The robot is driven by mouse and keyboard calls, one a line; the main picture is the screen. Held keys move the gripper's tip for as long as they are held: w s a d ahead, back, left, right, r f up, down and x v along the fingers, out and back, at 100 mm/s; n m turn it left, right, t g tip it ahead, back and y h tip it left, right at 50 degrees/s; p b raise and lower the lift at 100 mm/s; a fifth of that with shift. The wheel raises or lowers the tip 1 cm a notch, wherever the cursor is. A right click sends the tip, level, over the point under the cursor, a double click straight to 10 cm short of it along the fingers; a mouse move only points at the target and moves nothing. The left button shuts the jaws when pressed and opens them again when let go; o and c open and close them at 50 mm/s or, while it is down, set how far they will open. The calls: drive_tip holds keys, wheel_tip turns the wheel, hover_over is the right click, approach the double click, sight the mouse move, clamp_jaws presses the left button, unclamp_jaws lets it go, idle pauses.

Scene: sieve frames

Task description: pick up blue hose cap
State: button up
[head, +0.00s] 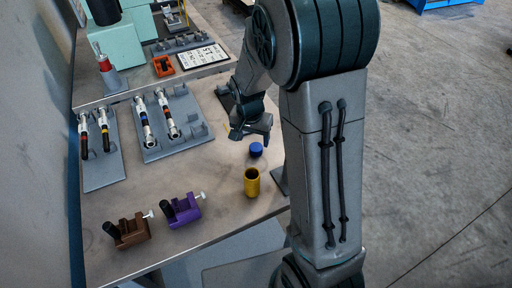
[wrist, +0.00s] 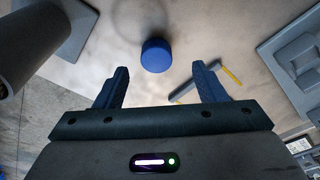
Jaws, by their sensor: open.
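The blue hose cap (head: 256,149) is a short blue cylinder standing on the table in the head view. It also shows in the wrist view (wrist: 156,55), ahead of the fingertips and roughly midway between them. My gripper (wrist: 162,76) is open and empty, with one finger on each side of the view and the cap beyond the tips, not touching them. In the head view my gripper (head: 250,134) hangs above and just behind the cap. My arm covers part of the table's right side.
A yellow cylinder (head: 251,182) stands just in front of the cap. A purple clamp-like fixture (head: 181,210) and a brown one (head: 127,231) sit at the front left. Grey racks (head: 166,124) hold tools at the left. The table (head: 215,172) is bare left of the cap.

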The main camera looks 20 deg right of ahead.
sight(256, 147)
drive_tip(key=shift+w+d+f+p, duration=0.1)
drive_tip(key=shift+d+f+p, duration=0.1)
drive_tip(key=shift+f, duration=0.6)
drive_tip(key=shift+w+d+f+p, duration=0.15)
drive_tip(key=shift+f+p, duration=0.1)
drive_tip(key=shift+f, duration=0.55)
drive_tip(key=shift+w+d+f+p, duration=0.1)
drive_tip(key=shift+d+f+p, duration=0.1)
drive_tip(key=shift+f, duration=0.6)
drive_tip(key=c, duration=1)
